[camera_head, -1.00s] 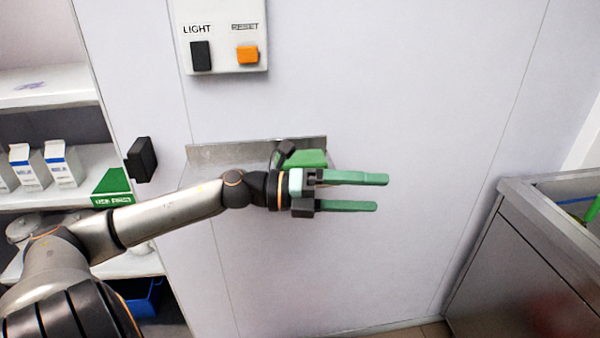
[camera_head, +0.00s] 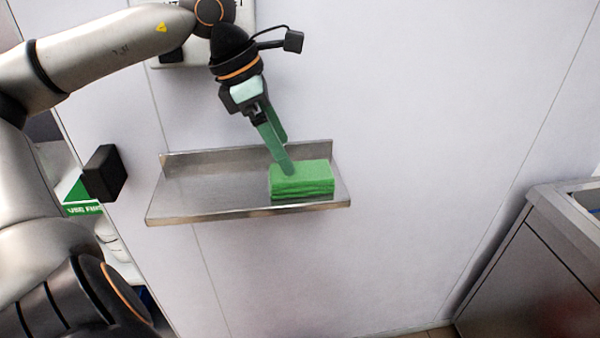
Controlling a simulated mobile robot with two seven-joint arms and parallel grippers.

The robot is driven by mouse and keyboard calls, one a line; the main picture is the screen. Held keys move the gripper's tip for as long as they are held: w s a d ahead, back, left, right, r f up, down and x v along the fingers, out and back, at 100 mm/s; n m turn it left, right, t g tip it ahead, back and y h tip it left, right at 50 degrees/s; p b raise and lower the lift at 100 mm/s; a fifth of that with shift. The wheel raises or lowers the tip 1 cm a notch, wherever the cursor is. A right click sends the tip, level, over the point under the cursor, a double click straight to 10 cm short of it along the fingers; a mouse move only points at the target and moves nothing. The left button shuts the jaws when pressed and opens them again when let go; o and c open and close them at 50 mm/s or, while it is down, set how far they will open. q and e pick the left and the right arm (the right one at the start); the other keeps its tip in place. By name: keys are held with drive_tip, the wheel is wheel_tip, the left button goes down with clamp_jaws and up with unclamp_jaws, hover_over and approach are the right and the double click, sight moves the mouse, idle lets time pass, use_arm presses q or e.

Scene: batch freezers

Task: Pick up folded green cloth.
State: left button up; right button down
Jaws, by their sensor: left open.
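The folded green cloth (camera_head: 303,182) lies on the right part of a metal wall shelf (camera_head: 205,194). It looks like a thick, flat block of layers. My left gripper (camera_head: 285,157) comes down from above, with its green fingers pointing down and slightly right. The fingertips are at the cloth's upper left edge. One finger overlaps the cloth in the picture; I cannot tell whether it touches. The gripper is open and holds nothing. My right gripper is not in view.
A switch panel (camera_head: 175,60) on the wall is mostly hidden behind my left arm. A black handle (camera_head: 104,173) sticks out left of the shelf. The shelf's left part is bare. A metal counter (camera_head: 545,265) stands at the right.

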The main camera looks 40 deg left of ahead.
sight(299, 171)
use_arm(q)
drive_tip(key=shift+w+x, duration=0.2)
drive_tip(key=shift+x, duration=2.85)
drive_tip(key=shift+r, duration=0.1)
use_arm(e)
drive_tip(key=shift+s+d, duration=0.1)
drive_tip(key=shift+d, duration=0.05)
use_arm(q)
drive_tip(key=shift+c, duration=0.2)
drive_tip(key=c, duration=1.1)
